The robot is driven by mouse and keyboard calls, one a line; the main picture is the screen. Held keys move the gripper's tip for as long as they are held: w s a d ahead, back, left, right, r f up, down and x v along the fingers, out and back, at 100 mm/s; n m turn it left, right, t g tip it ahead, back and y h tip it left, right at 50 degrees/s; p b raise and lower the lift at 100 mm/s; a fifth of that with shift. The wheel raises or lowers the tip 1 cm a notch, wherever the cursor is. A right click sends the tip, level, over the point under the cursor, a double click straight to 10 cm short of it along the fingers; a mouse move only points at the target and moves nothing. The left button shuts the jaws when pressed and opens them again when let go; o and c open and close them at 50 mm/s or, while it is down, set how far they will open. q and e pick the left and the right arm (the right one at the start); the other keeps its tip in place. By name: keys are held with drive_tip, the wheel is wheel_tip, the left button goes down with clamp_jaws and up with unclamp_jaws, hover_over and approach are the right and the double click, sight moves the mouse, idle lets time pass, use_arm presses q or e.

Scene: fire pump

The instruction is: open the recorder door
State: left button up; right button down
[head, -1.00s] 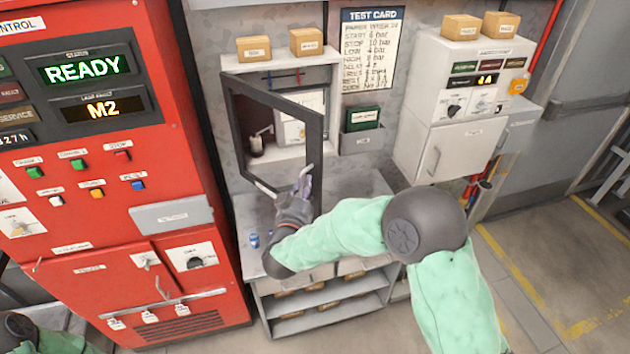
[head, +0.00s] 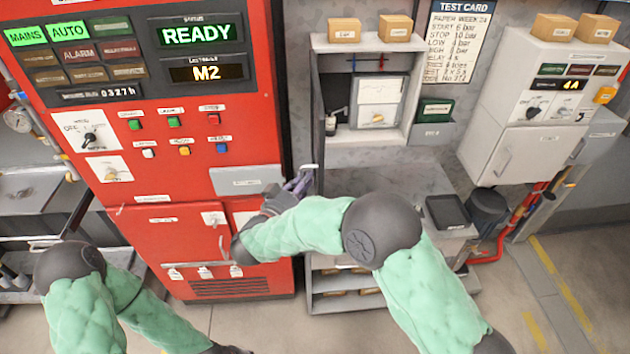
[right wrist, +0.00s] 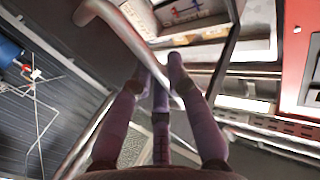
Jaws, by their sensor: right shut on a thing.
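The recorder door (head: 316,115) is open in the head view. It stands out from the left side of the recorder cabinet (head: 410,105) and shows nearly edge-on as a narrow dark strip. The recorder (head: 380,100), a pale box, is exposed inside. My right gripper (head: 302,182) is shut on the door's light handle (head: 309,167) at the door's lower end. In the right wrist view the purple fingers (right wrist: 163,70) close around the pale bar handle (right wrist: 122,38). My left arm shows at the lower left, but its gripper is out of the picture.
The red control panel (head: 180,140) stands close on the left of the door. A counter (head: 360,180) runs below the cabinet, with a dark tray (head: 447,211) on it. A white cabinet (head: 530,110) hangs at the right. Open floor lies in front.

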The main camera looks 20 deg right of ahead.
drive_tip(key=shift+a, duration=0.15)
drive_tip(key=c, duration=1.2)
unclamp_jaws()
drive_tip(key=shift+a, duration=0.1)
drive_tip(key=v, duration=1.2)
drive_tip(key=shift+r, duration=0.1)
